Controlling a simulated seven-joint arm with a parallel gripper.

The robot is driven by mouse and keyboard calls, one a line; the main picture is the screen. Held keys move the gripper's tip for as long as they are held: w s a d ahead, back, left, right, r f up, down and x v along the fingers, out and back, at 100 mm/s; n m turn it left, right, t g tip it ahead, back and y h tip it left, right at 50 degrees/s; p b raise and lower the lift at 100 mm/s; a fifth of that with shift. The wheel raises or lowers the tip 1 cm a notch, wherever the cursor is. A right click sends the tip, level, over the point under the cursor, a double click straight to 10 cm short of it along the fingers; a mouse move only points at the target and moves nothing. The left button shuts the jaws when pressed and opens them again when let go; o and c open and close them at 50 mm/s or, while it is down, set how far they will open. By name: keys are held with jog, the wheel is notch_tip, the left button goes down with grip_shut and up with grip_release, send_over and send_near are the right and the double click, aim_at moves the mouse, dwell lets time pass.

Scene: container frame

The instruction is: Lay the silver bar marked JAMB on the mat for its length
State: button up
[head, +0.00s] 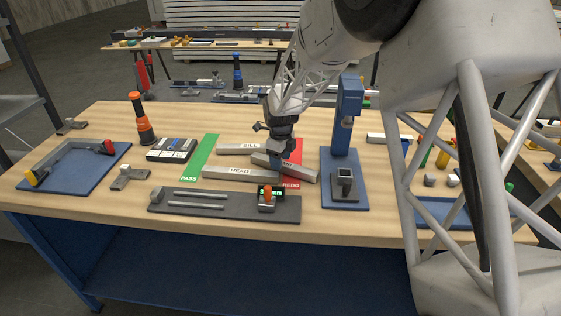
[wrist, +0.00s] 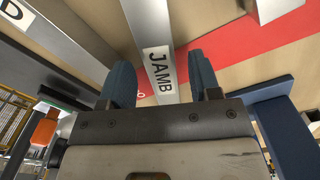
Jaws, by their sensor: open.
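The silver bar marked JAMB (head: 299,172) lies slantwise at the table's middle, its right part over the red REDO mat (head: 291,184). In the wrist view the JAMB bar (wrist: 152,28) runs between my two fingers, its label facing up. My gripper (head: 276,153) is open over the bar, one finger on each side (wrist: 163,84); contact cannot be told. The green PASS mat (head: 199,158) lies to the left. The bar marked HEAD (head: 225,171) lies in front, and the bar marked SILL (head: 235,148) behind. My gripper hides part of the JAMB bar.
A grey gauge with rails (head: 210,205) and a small display (head: 270,191) lies in front. A blue press stand (head: 345,190) rises close on the right.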

notch_tip(320, 180, up, 11)
dwell(0.5)
dwell(0.8)
jog(key=s+d+r+n+t, duration=0.1)
jog(key=s+d+r+n, duration=0.4)
jog(key=s+d, duration=0.4)
jog(key=s+d+r+n, duration=0.55)
jog(key=s+d, duration=0.25)
jog(key=s, duration=0.3)
jog(key=s+d+f+n, duration=0.1)
jog(key=s+d+n, duration=0.2)
jog(key=s, duration=0.5)
jog(key=s+d+n+t, duration=0.1)
jog(key=s+d+n, duration=0.2)
jog(key=s, duration=0.5)
jog(key=s+d+f+n, duration=0.1)
jog(key=s+d+n, duration=0.2)
jog(key=s+n, duration=0.2)
jog(key=s, duration=0.3)
jog(key=shift+s+f+n+t, duration=0.2)
jog(key=shift+f+n+t, duration=0.1)
jog(key=shift+n, duration=0.05)
